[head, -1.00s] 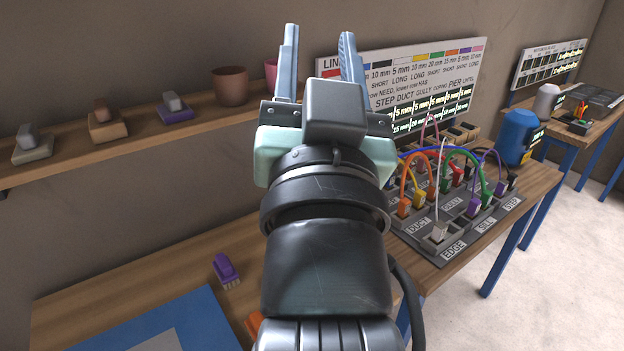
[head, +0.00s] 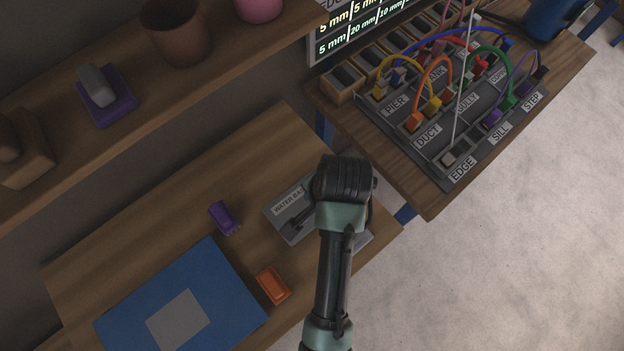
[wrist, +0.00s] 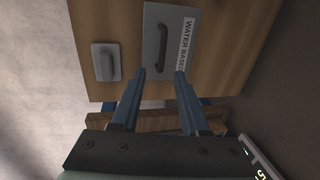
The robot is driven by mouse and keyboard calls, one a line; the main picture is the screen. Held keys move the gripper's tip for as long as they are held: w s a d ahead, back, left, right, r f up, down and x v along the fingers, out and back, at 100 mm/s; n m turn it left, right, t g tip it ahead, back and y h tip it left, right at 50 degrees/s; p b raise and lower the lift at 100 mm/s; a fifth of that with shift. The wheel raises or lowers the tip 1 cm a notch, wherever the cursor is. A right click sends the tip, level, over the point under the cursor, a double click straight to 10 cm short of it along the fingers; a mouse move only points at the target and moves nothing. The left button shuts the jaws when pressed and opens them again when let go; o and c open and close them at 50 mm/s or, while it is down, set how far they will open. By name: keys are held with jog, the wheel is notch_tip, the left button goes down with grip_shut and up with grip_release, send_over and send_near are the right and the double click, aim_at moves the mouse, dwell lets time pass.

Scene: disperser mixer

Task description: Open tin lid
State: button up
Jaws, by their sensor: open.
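A grey flat-topped tin lid labelled "WATER BAS…" (head: 283,206) with a dark bar handle (head: 296,223) lies on the wooden bench, partly hidden by my arm. In the wrist view the grey lid (wrist: 166,14) shows at top centre, with its dark handle (wrist: 161,48) along it. My gripper (wrist: 160,73) is open and empty. In that view its fingertips appear just below the lid and handle, and a height gap cannot be judged. In the head view my arm hides the fingers.
A lighter grey piece with a handle (wrist: 105,62) lies beside the lid. On the bench are a purple brush-like item (head: 223,218), an orange block (head: 273,285) and a blue mat (head: 118,318). A plug panel with cables (head: 440,165) stands right; a shelf (head: 120,140) runs upper left.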

send_over(301, 205)
jog(key=s+d, duration=0.2)
jog(key=f, duration=0.7)
jog(key=shift+s+d+f, duration=0.15)
jog(key=shift+d+f, duration=0.05)
jog(key=shift+f, duration=0.2)
grip_shut()
dwell(0.5)
